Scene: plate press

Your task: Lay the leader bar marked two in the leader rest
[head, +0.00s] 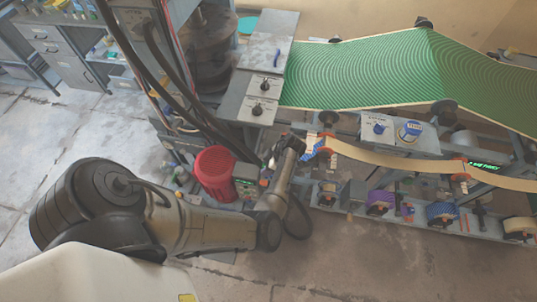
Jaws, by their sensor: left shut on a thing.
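My left arm reaches in from the lower left, and its gripper (306,148) is at the middle of the view. The bar is at the left end of a tan strip (385,158) that runs off to the right. I cannot pick out the leader rest for certain. My right gripper is not in view.
A red drum (213,172) stands close beside my left forearm. Above right are a green patterned sheet (360,70) and a grey panel with blue knobs (400,132). Several coloured rolls, including a purple one (381,199), sit on a low rail. The floor in front is clear.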

